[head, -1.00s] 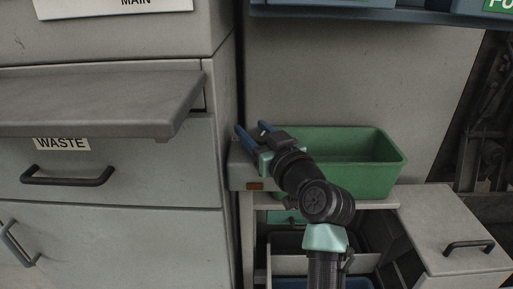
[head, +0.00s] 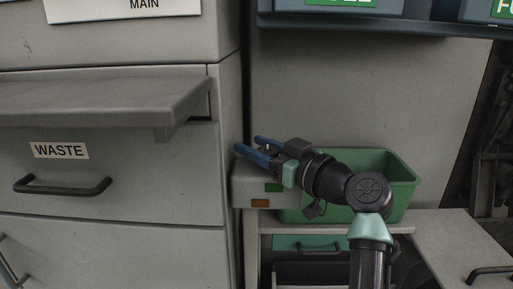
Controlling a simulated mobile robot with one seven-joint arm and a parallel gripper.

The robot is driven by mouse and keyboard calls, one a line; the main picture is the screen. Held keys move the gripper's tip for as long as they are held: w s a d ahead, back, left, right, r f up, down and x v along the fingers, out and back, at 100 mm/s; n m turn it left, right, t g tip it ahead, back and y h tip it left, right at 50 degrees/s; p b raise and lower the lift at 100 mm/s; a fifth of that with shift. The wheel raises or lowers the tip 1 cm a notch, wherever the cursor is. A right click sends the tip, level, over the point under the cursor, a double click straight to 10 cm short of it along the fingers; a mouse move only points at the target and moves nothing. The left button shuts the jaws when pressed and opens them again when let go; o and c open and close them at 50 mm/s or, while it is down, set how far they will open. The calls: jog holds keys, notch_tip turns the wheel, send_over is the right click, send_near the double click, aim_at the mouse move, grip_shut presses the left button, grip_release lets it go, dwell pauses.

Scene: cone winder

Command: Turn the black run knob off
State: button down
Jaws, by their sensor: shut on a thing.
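My gripper (head: 247,144) has two blue fingers that point left, over the top of a small grey box (head: 243,190) with a green mark (head: 273,188) and an orange-brown mark (head: 260,203) on its front. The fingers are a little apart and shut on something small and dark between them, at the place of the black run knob. The knob itself is mostly hidden by the fingers and the wrist, so its setting cannot be read.
A green bin (head: 402,190) stands right behind my wrist. A grey cabinet with a WASTE drawer (head: 100,165) and a jutting grey shelf (head: 90,105) is close on the left. A dark blue rack edge (head: 380,28) runs above.

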jog(key=shift+f, duration=0.1)
jog(key=shift+c, duration=1.4)
grip_release()
jog(key=shift+a, duration=0.1)
jog(key=shift+r, duration=0.2)
jog(key=m+t+h+p, duration=0.1)
jog(key=h+p, duration=0.1)
jog(key=p, duration=0.1)
jog(key=shift+w+r+m+t, duration=0.1)
jog(key=shift+r+m+t, duration=0.1)
jog(key=shift+m+t, duration=0.2)
jog(key=m+t+h+p, duration=0.1)
jog(key=p, duration=0.1)
jog(key=m+h+p, duration=0.1)
jog(key=h+p, duration=0.1)
jog(key=p, duration=0.1)
jog(key=d+m+t+h+p, duration=0.1)
jog(key=h+p, duration=0.1)
jog(key=shift+w+m+t, duration=0.25)
jog(key=shift+m+t, duration=0.05)
jog(key=h+p, duration=0.1)
jog(key=p, duration=0.1)
jog(key=m+p, duration=0.1)
jog(key=shift+d+h+p, duration=0.25)
jog(key=shift+h+p, duration=0.15)
jog(key=shift+m+t+h+p, duration=0.35)
jog(key=shift+h+p, duration=0.25)
jog(key=shift+p, duration=0.6)
